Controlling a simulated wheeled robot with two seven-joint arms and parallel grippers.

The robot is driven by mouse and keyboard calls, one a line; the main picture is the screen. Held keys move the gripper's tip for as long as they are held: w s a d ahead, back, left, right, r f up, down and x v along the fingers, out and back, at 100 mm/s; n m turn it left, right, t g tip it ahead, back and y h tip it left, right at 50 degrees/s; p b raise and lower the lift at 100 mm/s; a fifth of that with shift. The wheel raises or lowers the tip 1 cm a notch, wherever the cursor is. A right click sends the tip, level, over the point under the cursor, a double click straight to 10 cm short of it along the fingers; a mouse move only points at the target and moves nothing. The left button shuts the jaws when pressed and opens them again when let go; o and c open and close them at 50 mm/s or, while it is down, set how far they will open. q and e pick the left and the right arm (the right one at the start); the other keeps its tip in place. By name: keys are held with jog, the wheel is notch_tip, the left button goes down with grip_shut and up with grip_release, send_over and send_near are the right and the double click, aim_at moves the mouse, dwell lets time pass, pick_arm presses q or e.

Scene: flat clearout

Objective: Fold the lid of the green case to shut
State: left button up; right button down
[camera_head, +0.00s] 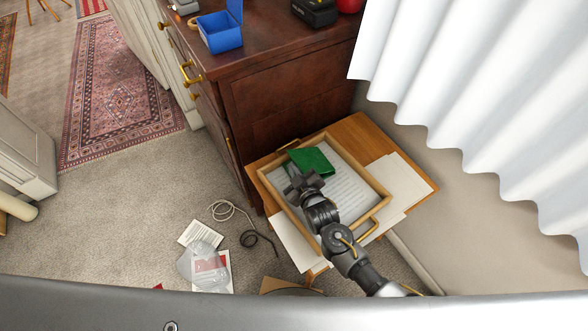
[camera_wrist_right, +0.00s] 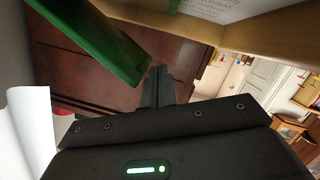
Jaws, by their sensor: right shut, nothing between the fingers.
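The green case (camera_head: 312,160) lies in a wooden tray (camera_head: 377,187) on a small wooden table. Its lower left part is hidden behind my right gripper (camera_head: 300,181), so I cannot tell how far its lid stands open. In the right wrist view a flat green panel of the case (camera_wrist_right: 95,42) slants across the upper left. The shut, empty fingertips of my right gripper (camera_wrist_right: 158,75) are close beside the panel's lower end; I cannot tell whether they touch. My left gripper is not in view.
White papers (camera_head: 403,180) lie on the table (camera_head: 362,132) around the tray. A dark wooden cabinet (camera_head: 285,95) stands behind it, with a blue open box (camera_head: 222,38) on top. A white curtain (camera_head: 470,90) hangs at the right. A cord (camera_head: 232,210) and papers lie on the floor.

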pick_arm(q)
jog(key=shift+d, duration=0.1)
